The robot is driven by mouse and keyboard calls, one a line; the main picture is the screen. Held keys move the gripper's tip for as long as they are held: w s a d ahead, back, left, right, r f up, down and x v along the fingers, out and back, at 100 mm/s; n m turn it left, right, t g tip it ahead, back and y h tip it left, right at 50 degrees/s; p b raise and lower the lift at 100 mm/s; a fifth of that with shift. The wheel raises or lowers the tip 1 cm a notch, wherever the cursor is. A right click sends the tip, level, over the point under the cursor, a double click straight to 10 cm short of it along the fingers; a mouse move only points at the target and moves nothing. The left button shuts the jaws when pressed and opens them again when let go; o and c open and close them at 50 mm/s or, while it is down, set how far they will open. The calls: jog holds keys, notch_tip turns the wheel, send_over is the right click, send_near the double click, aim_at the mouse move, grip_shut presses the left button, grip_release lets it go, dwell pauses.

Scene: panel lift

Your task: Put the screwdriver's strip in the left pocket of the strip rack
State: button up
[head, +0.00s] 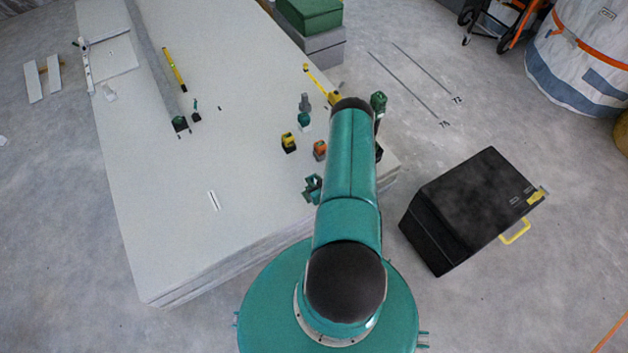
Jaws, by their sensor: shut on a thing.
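My teal arm reaches away from my body over the right edge of a stack of pale panels (165,220). My gripper cannot be made out; the arm's far end hides what lies beyond or below it. No screwdriver, strip or strip rack can be named for certain. A yellow tool with a thin yellow rod (318,80) shows just beyond the arm's far end, partly hidden by it. A short white strip-like mark with a dark line (213,200) is on the bare panel, left of the arm. I cannot tell whether it is a loose piece.
A yellow block (289,143), an orange block (320,150) and a grey-teal item (304,112) stand left of the arm. A yellow level (175,70) lies farther left. A black case (470,210) is on the floor at right. The near left panel is mostly clear.

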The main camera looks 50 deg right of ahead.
jog(key=shift+f, duration=0.7)
jog(key=shift+f, duration=0.35)
jog(key=shift+f, duration=0.35)
dwell(0.5)
jog(key=o, duration=1)
jog(key=v, duration=1.4)
jog(key=shift+w+d+r, duration=0.1)
jog(key=shift+w, duration=0.1)
